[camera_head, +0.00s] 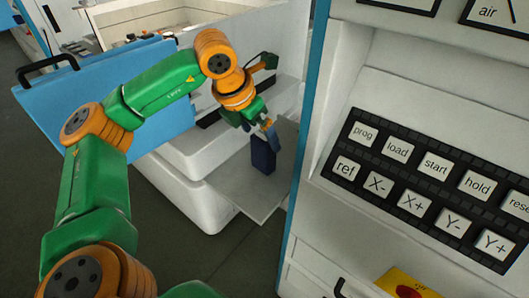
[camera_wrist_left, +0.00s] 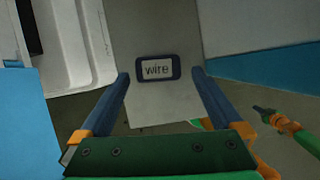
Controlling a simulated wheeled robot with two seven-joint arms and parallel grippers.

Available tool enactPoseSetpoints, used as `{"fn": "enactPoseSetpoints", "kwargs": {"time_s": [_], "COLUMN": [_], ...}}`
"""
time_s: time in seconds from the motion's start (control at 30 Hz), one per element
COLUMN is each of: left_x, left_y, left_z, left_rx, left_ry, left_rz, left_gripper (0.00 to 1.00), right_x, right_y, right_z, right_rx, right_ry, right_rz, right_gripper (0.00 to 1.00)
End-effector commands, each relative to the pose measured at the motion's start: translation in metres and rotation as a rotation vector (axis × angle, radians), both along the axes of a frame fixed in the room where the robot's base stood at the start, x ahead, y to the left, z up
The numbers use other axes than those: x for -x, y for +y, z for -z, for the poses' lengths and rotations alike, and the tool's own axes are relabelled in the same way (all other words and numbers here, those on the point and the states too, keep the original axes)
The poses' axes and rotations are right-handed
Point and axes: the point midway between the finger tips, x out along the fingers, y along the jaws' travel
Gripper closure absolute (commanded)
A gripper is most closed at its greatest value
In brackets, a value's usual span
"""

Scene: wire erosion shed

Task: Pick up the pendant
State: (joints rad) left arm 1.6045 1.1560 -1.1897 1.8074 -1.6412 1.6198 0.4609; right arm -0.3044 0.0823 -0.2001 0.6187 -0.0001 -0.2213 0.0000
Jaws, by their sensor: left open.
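The pendant (camera_head: 263,155) is a small dark blue block standing on a grey shelf (camera_head: 236,185) of the white machine. In the left wrist view the pendant (camera_wrist_left: 158,68) shows its top face with a pale label reading "wire". My left gripper (camera_head: 268,130) is just above the pendant and points down at it. In the left wrist view its two blue fingers (camera_wrist_left: 160,76) are apart, one to each side of the pendant, with gaps showing. An orange and green arm end, seemingly my right one, is at the right of that view; its jaws are too small to read.
A blue door panel (camera_head: 110,95) with a black handle stands open behind my left arm. A control cabinet (camera_head: 330,120) with a blue edge and a key panel (camera_head: 430,185) rises close right of the shelf. A red button on yellow (camera_head: 405,287) is at the bottom. Dark floor lies below.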

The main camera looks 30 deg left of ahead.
Motion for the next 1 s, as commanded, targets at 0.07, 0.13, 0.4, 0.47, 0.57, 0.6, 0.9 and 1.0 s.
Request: {"fn": "enactPoseSetpoints", "kwargs": {"time_s": [0.07, 0.13, 0.4, 0.47, 0.57, 0.6, 0.9, 1.0], "left_x": [-0.005, -0.008, -0.010, -0.010, -0.010, -0.010, -0.010, -0.010], "left_y": [0.000, -0.001, -0.002, -0.002, -0.002, -0.002, -0.002, -0.002], "left_z": [0.010, 0.019, 0.023, 0.023, 0.023, 0.023, 0.022, 0.022], "left_rx": [0.001, 0.002, 0.003, 0.003, 0.003, 0.003, 0.003, 0.003], "left_ry": [0.004, 0.003, -0.001, -0.001, -0.001, -0.001, -0.002, -0.002], "left_rz": [-0.001, 0.000, 0.001, 0.001, 0.002, 0.002, 0.002, 0.002], "left_gripper": [0.00, 0.00, 0.11, 0.27, 0.54, 0.65, 1.00, 1.00], "right_x": [0.001, 0.001, -0.004, -0.004, -0.004, -0.004, -0.004, -0.004], "right_y": [0.000, 0.000, 0.000, 0.000, 0.000, 0.001, 0.003, 0.003], "right_z": [-0.008, -0.008, -0.007, -0.007, -0.007, -0.007, -0.007, -0.007], "right_rx": [0.000, 0.000, -0.001, -0.001, -0.001, -0.002, -0.005, -0.005], "right_ry": [0.002, 0.002, -0.007, -0.007, -0.008, -0.008, -0.008, -0.008], "right_rz": [0.000, 0.000, 0.000, 0.000, 0.000, 0.001, 0.002, 0.002], "right_gripper": [1.00, 1.00, 1.00, 1.00, 1.00, 1.00, 1.00, 1.00]}}
